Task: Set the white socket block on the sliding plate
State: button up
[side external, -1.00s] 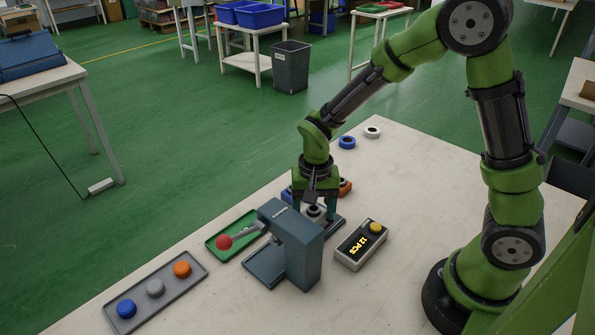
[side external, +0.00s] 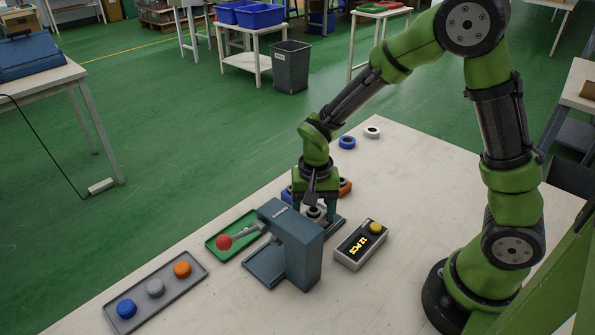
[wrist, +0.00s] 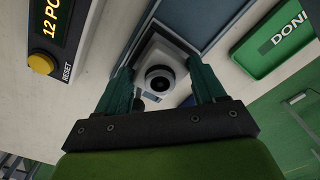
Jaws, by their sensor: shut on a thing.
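My gripper (side external: 314,209) is low over the table behind the blue-grey press (side external: 296,250), pointing down. It is shut on the white socket block (wrist: 160,62), a white block with a dark round hole on top. In the wrist view the block sits between my two green fingers. The block's top also shows small between the fingers in the side view. Part of the grey sliding plate (side external: 336,223) shows beside the press, under and right of my gripper. I cannot tell whether the block touches the plate.
A counter box with a yellow button (side external: 375,228) stands right of the press. The press has a red-knobbed lever (side external: 224,242) over a green tray (side external: 238,226). A grey tray (side external: 147,303) holds coloured pieces. Blue and orange pieces lie close to my gripper. Two rings lie farther back.

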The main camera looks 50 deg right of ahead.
jog(key=shift+f, duration=0.4)
jog(key=o, duration=1.1)
jog(key=shift+o, duration=0.2)
notch_tip(320, 180, up, 16)
jog(key=r, duration=0.1)
jog(key=s+r+n+t+y, duration=0.1)
jog(key=s+r+n+t, duration=0.1)
jog(key=s, duration=0.3)
jog(key=s+d+r+n+t+y, duration=0.1)
jog(key=s+r+n+t, duration=0.2)
jog(key=s+t, duration=0.2)
jog(key=shift+s, duration=0.7)
